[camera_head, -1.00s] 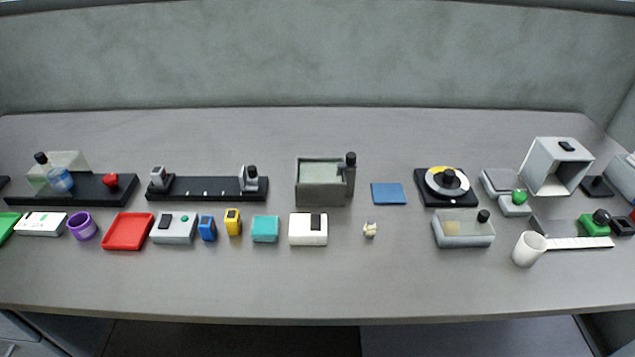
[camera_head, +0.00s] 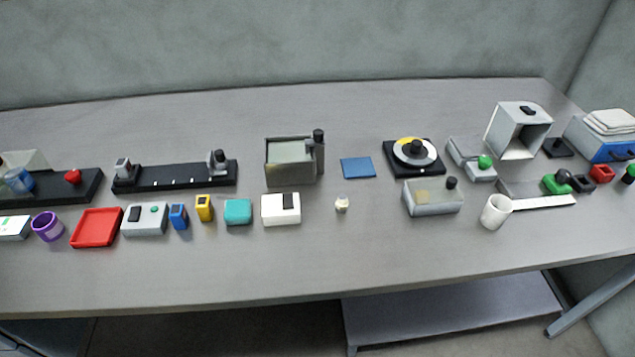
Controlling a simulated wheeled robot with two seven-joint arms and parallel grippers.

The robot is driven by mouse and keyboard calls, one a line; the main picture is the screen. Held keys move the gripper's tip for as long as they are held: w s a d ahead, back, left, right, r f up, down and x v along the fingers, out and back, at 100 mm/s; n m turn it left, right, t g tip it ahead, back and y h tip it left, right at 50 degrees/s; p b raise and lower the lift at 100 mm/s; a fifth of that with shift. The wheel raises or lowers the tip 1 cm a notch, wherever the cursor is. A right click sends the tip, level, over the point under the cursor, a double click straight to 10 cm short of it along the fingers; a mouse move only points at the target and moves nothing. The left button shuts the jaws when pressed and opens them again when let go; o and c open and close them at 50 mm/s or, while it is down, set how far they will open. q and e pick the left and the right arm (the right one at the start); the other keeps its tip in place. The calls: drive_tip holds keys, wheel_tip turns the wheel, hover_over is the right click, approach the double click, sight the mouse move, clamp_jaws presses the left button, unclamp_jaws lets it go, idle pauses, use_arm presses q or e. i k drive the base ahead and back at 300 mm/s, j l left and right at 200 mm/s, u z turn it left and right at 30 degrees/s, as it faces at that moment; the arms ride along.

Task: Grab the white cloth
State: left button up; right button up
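A white folded cloth stack (camera_head: 611,121) lies at the far right of the table, on top of a blue and white box (camera_head: 600,146). It is close to the right picture edge, and its layers show at the front side. Neither of my grippers shows in the head view.
A grey open-fronted box (camera_head: 519,129) stands left of the cloth, with a small black block (camera_head: 558,148) between. In front are a green piece (camera_head: 556,184), a red piece (camera_head: 601,173) and a white cup (camera_head: 496,211). The table's front strip (camera_head: 300,270) is clear.

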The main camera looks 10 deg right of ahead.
sight(614, 122)
drive_tip(key=z, duration=1.75)
drive_tip(key=l+u, duration=0.15)
drive_tip(key=u, duration=0.4)
drive_tip(key=l+u, duration=0.25)
drive_tip(key=l, duration=0.25)
drive_tip(key=l+u, duration=0.25)
drive_tip(key=l, duration=0.9)
drive_tip(key=k+l+u, duration=0.15)
drive_tip(key=l, duration=1.15)
drive_tip(key=k+l+u, duration=0.1)
drive_tip(key=l, duration=0.55)
drive_tip(key=k+l, duration=0.1)
drive_tip(key=l, duration=0.55)
drive_tip(key=i+u, duration=0.05)
